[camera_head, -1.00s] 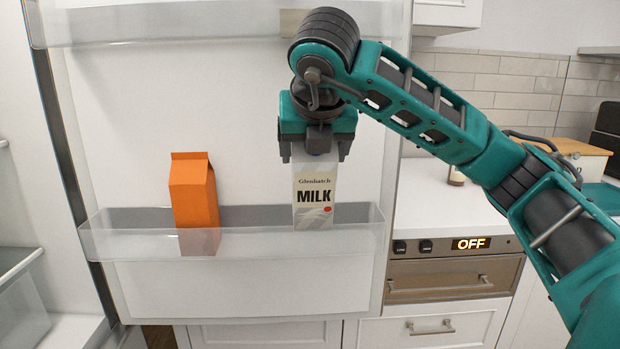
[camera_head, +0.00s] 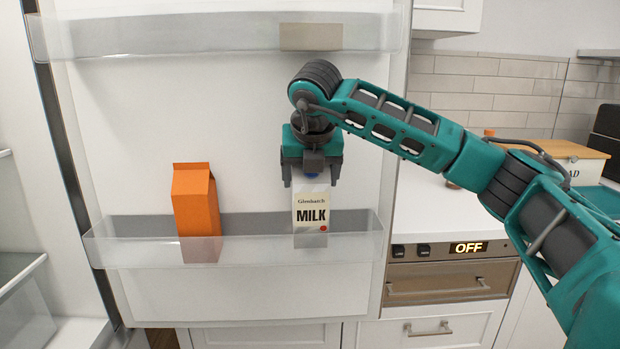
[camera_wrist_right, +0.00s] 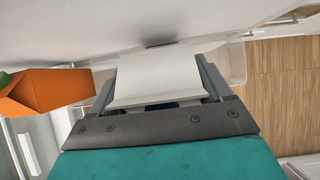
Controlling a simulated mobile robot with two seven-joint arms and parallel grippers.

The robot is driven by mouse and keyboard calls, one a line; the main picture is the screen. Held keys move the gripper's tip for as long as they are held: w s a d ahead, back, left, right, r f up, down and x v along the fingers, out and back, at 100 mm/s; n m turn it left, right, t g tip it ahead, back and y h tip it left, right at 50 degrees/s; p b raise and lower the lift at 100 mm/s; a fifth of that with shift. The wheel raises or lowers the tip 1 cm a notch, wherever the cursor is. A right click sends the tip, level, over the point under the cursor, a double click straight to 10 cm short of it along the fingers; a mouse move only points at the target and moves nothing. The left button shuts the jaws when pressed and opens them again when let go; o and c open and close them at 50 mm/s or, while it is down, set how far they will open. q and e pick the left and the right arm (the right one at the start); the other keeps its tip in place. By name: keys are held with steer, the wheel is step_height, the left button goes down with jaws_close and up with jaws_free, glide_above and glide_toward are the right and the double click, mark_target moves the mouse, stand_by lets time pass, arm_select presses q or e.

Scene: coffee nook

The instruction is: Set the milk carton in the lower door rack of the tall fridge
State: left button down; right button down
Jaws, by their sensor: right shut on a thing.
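The white milk carton (camera_head: 311,212) is upright at the lower door rack (camera_head: 140,252) of the open fridge door, toward the rack's right end. Its lower part shows through the clear front wall of the rack; whether its base touches the rack floor I cannot tell. My right gripper (camera_head: 311,180) is shut on the carton's top from above. In the right wrist view the carton (camera_wrist_right: 160,75) sits between the two fingers (camera_wrist_right: 158,92). My left gripper is not in view.
An orange carton (camera_head: 194,205) stands in the same rack to the left, with a clear gap between. The upper door rack (camera_head: 180,38) is above. A counter (camera_head: 440,212) and an oven panel marked OFF (camera_head: 450,248) are at the right.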

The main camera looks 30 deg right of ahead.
steer(key=shift+w+d+r+g+y+p, duration=0.25)
steer(key=shift+w+g+p, duration=0.1)
steer(key=shift+w+g, duration=0.05)
steer(key=shift+w+d+r+g+y+p, duration=0.2)
steer(key=shift+w+g+y+p, duration=0.1)
steer(key=shift+w+g, duration=0.1)
steer(key=shift+f, duration=1.55)
steer(key=shift+f+b, duration=0.2)
steer(key=shift+b, duration=0.15)
jaws_free()
steer(key=shift+s, duration=0.1)
steer(key=shift+r, duration=0.2)
steer(key=v, duration=0.7)
steer(key=shift+s+a+r, duration=0.1)
steer(key=shift+a+r, duration=0.05)
steer(key=shift+a, duration=0.05)
